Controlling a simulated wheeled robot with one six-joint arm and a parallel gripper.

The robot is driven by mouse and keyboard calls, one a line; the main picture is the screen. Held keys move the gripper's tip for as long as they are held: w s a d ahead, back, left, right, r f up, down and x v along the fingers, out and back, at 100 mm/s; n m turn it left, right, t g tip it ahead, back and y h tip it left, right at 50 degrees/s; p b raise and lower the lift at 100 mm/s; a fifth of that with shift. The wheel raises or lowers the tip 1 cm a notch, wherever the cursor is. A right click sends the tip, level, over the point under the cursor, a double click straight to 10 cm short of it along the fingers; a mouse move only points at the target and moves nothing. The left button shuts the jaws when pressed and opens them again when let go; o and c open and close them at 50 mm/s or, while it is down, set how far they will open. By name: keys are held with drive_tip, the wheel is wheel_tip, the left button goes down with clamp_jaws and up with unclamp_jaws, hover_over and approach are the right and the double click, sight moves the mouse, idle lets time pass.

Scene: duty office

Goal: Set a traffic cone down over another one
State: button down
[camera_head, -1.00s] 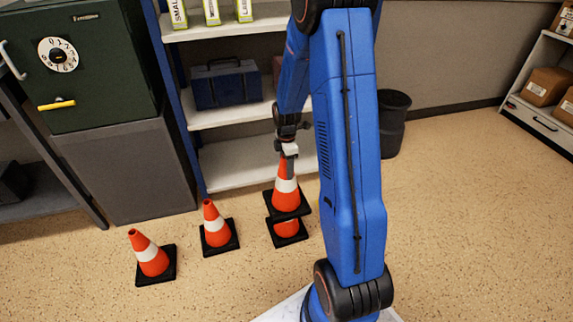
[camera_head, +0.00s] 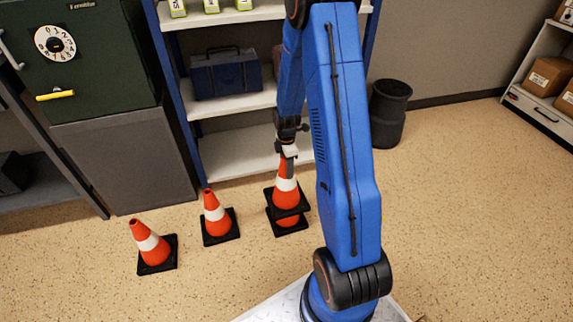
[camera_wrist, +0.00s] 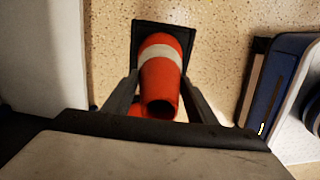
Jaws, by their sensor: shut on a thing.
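My gripper (camera_head: 287,166) is shut on the top of an orange cone with a white band and black base, the held cone (camera_head: 287,198). It hangs about upright, over a second cone (camera_head: 288,219) on the floor. Only a strip of the lower cone's orange body and part of its black base show below the held one's base; its top is hidden. I cannot tell whether the two touch. In the wrist view the held cone (camera_wrist: 160,75) lies between my two fingers, with its black base beyond.
Two more cones stand on the floor to the left, a middle one (camera_head: 216,219) and a far left one (camera_head: 150,247). A shelf (camera_head: 240,158) stands close behind. A black bin (camera_head: 388,115) is to the right. Open floor lies at right.

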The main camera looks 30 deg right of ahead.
drive_tip(key=shift+f, duration=4.5)
drive_tip(key=c, duration=0.7)
unclamp_jaws()
wheel_tip(320, 180, up, 17)
drive_tip(key=shift+r, duration=0.15)
